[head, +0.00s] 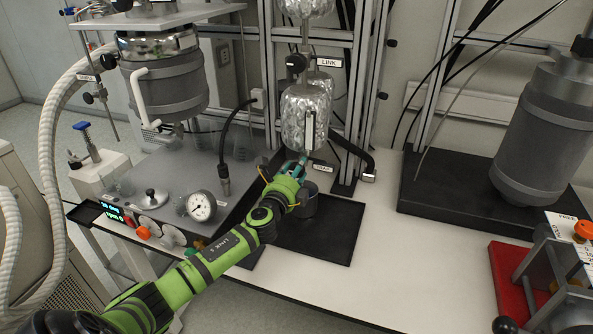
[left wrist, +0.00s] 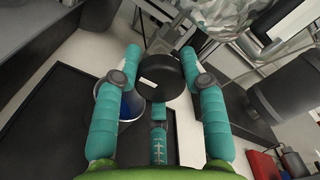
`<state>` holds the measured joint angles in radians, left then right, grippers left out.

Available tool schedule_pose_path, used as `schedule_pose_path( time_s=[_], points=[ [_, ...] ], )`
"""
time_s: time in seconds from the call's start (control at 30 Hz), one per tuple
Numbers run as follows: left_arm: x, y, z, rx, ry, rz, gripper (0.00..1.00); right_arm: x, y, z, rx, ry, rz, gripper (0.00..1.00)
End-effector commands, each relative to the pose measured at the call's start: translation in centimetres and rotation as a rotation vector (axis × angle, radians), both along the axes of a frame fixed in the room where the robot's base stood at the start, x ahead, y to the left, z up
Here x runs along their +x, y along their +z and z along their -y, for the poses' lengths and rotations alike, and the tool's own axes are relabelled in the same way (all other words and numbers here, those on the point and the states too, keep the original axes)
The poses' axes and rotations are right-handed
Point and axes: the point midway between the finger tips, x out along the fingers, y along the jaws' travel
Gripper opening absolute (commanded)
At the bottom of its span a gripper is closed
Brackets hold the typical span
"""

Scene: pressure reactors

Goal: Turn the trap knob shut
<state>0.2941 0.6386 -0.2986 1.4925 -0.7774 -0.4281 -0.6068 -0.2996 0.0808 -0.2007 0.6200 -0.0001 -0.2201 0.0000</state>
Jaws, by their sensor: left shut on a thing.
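The trap knob is a round black disc with a white mark, seen in the left wrist view (left wrist: 158,80). My left gripper (left wrist: 160,56) has its teal fingers on both sides of this disc and is shut on it. In the head view my left gripper (head: 300,168) reaches to just below the foil-wrapped vessel (head: 305,112), beside a small label (head: 323,167). There the knob is mostly hidden by the gripper. I cannot tell how far the knob is turned. My right gripper is not in view.
A red-based device (head: 506,285) is at the lower right. The white table (head: 395,250) between is clear.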

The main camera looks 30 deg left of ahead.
Motion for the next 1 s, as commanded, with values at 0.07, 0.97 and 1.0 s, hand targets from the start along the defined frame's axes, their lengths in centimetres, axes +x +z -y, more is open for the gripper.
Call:
schedule_pose_path(
  time_s=[0.07, 0.97, 1.0],
  points=[
    [0.0, 0.2, -0.2, 0.005, 0.005, 0.003, 0.09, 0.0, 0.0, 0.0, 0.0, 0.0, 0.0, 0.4],
    [-5.2, -0.1, 1.2, 0.002, -0.001, -0.002, 0.66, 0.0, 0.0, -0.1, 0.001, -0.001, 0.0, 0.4],
    [-6.1, -0.1, 1.4, 0.002, -0.001, -0.002, 0.66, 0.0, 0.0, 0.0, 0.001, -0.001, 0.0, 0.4]
  ],
)
